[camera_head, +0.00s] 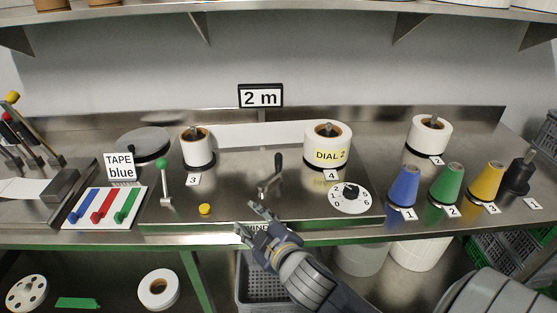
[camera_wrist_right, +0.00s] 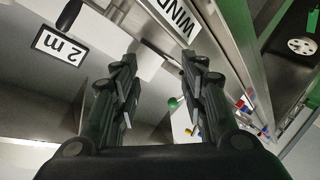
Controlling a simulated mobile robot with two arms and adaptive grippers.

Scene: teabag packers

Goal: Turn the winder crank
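The winder crank (camera_head: 270,182) stands on the middle of the steel bench, a bent metal arm with a dark upright handle (camera_head: 279,163). My right gripper (camera_head: 248,217) is at the bench's front edge, in front of and slightly left of the crank, apart from it. In the right wrist view, its two fingers (camera_wrist_right: 157,62) are spread with nothing held between them. A dark rounded handle (camera_wrist_right: 69,15) shows at that view's upper left, outside the fingers. The winder label (camera_head: 258,227) is partly hidden by the gripper. My left gripper is in neither view.
White rolls on spindles (camera_head: 197,148) (camera_head: 327,143) flank the crank. A green-knobbed lever (camera_head: 164,180) and yellow button (camera_head: 205,209) stand left; a white dial (camera_head: 350,198) and coloured cones (camera_head: 404,187) stand right. The "2 m" sign (camera_head: 261,97) is behind.

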